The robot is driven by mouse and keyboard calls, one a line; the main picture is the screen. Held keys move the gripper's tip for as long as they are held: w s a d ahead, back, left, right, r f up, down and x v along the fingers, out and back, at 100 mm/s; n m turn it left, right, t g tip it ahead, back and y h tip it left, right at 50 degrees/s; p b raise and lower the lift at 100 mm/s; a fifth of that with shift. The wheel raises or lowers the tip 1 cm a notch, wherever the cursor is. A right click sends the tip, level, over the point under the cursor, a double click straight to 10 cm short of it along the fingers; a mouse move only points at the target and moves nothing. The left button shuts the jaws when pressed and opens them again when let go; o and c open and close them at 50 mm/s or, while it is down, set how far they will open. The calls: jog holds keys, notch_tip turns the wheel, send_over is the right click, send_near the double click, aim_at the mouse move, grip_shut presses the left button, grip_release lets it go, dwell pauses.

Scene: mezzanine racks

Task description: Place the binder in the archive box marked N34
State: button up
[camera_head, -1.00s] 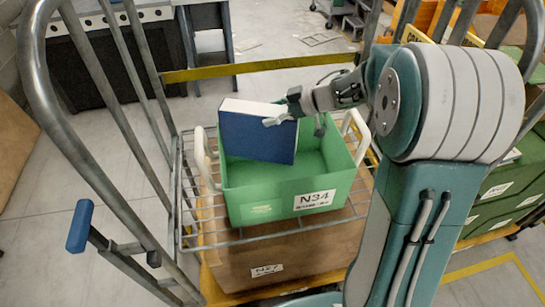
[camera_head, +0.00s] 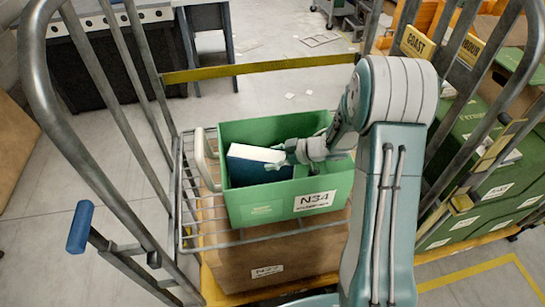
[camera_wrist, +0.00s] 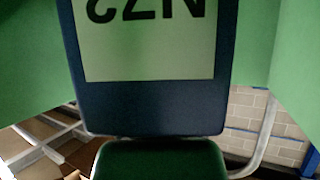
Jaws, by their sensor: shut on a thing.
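The blue binder (camera_head: 257,173) with a white page edge is inside the green archive box (camera_head: 245,208), whose front label reads N34. It sits low, below the rim, towards the left and middle of the box. My gripper (camera_head: 287,158) reaches into the box from the right and is shut on the binder's right end. In the wrist view the dark blue binder (camera_wrist: 150,108) fills the middle, with a pale label upside down and partly cut off. Green box walls (camera_wrist: 30,60) flank it. The binder's underside is hidden, so I cannot tell whether it touches the floor.
The box stands on a wire shelf (camera_head: 188,205) of a cart with grey tube rails. A brown carton (camera_head: 235,262) sits below. Several green labelled boxes (camera_head: 490,190) stand at the right. A yellow bar (camera_head: 240,70) crosses behind.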

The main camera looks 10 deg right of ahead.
jog(key=o, duration=1.1)
